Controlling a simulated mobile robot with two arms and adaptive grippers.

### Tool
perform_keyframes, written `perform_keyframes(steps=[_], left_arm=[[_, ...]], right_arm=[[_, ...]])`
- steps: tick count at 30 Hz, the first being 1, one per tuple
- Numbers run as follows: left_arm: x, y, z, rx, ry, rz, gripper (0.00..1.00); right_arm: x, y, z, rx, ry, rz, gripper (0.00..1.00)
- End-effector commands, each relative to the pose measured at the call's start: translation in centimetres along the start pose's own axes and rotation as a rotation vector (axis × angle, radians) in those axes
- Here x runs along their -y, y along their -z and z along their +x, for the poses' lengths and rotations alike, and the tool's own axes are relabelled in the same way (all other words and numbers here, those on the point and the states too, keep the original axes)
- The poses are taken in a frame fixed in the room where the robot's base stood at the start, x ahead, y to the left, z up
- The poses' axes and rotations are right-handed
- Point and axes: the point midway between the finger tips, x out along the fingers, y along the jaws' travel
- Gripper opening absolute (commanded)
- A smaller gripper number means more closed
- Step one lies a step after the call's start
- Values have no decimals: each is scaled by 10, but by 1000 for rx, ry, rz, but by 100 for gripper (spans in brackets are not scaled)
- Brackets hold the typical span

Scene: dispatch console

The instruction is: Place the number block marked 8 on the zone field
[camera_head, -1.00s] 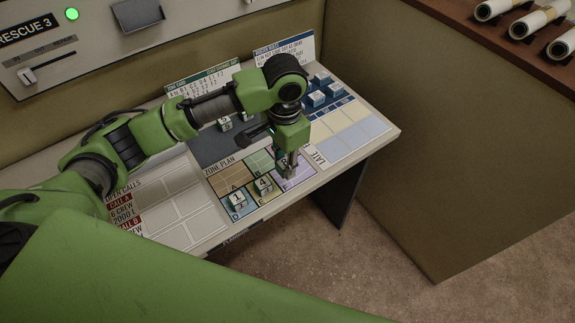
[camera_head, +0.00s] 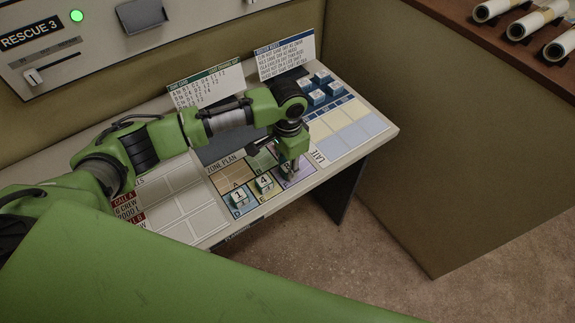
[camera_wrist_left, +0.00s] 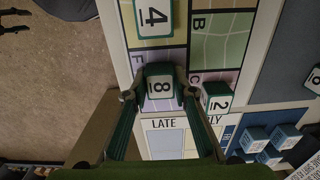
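The number block marked 8 (camera_wrist_left: 160,87) is between the two fingers of my left gripper (camera_head: 289,172), which also shows in the left wrist view (camera_wrist_left: 160,90). The finger pads appear to touch its two sides. The block is at the purple field F (camera_wrist_left: 170,57) of the zone plan; whether it rests on the board or is just above it, I cannot tell. Block 4 (camera_head: 264,183) is on the field beside it, and block 1 (camera_head: 239,198) is on field D. Block 2 (camera_wrist_left: 216,97) is close beside the right finger in the wrist view. My right gripper is not in view.
Several blue-sided blocks (camera_head: 318,97) stand at the back right of the desk. Two upright cards (camera_head: 285,57) stand at the back. Pale empty fields (camera_head: 345,125) lie right of the zone plan. The desk's front edge (camera_head: 300,190) is close to the gripper.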

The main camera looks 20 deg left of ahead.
Motion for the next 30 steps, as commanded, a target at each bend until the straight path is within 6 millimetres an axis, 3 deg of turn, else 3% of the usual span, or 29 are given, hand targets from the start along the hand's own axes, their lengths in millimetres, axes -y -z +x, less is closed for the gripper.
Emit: perform_keyframes(steps=[2, 15, 30], left_arm=[[0, 0, 0, 0, -1, 0, 41], [0, 1, -8, -2, 0, 0, 41], [0, 1, -103, -4, 0, 0, 41]], right_arm=[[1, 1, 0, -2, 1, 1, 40], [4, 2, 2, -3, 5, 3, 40], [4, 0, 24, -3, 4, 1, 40]])
